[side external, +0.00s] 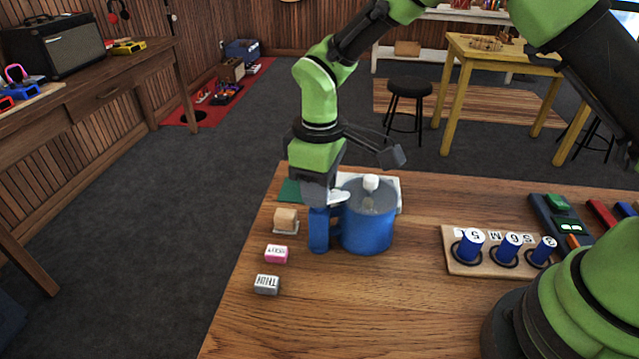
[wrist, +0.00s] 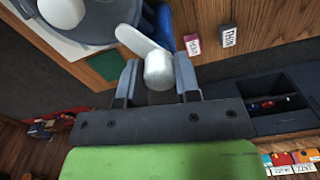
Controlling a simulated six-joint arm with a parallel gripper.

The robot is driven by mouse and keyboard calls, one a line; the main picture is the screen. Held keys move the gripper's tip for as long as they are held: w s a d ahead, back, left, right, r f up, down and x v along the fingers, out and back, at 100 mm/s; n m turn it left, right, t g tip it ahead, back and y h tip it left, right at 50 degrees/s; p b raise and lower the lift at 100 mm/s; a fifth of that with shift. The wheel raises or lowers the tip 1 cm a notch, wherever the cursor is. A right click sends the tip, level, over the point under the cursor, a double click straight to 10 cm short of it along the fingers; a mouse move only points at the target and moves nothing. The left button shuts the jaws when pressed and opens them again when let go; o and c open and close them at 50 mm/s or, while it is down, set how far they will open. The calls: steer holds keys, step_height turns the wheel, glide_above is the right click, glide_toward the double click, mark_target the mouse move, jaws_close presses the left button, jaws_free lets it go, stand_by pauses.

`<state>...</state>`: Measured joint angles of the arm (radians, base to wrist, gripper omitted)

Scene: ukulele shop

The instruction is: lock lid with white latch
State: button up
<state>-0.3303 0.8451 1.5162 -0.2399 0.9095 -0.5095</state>
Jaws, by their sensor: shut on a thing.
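A blue pot (side external: 367,232) stands on the wooden table, with a grey lid (side external: 372,198) seated on its top. The lid has a white knob (side external: 371,183), also seen in the wrist view (wrist: 62,12). A blue post (side external: 319,232) stands at the pot's left side. The white latch (side external: 339,196) sits at the top of this post. In the wrist view, its rounded end (wrist: 158,70) is between my fingers and its flat arm (wrist: 138,40) points toward the lid's edge. My gripper (side external: 322,200) points down over the post, shut on the latch. Whether the arm overlaps the lid I cannot tell.
A pink block (side external: 276,254), a grey block (side external: 267,285) and a tan block (side external: 286,219) lie left of the pot. A wooden peg board (side external: 491,266) with blue pegs is at the right. The table between pot and board is clear.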

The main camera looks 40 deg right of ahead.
stand_by(0.3)
steer(key=o, duration=0.9)
step_height(320, 180, up, 10)
steer(key=shift+r, duration=0.1)
steer(key=s+d+r+m+t+y, duration=0.1)
steer(key=s+d+r+m+t, duration=0.15)
steer(key=s+d+r, duration=0.35)
steer(key=s+d+r+m+t, duration=0.1)
steer(key=s+m, duration=0.1)
steer(key=s, duration=0.3)
steer(key=s+d+r+m+t, duration=0.1)
steer(key=s+m+t, duration=0.1)
steer(key=s+m, duration=0.1)
steer(key=s+d+r+m+t+y, duration=0.1)
steer(key=s+r+m, duration=0.1)
steer(key=s, duration=0.4)
steer(key=shift+s+d+m+t, duration=0.15)
steer(key=shift+s+m+t, duration=0.2)
steer(key=shift+m, duration=0.4)
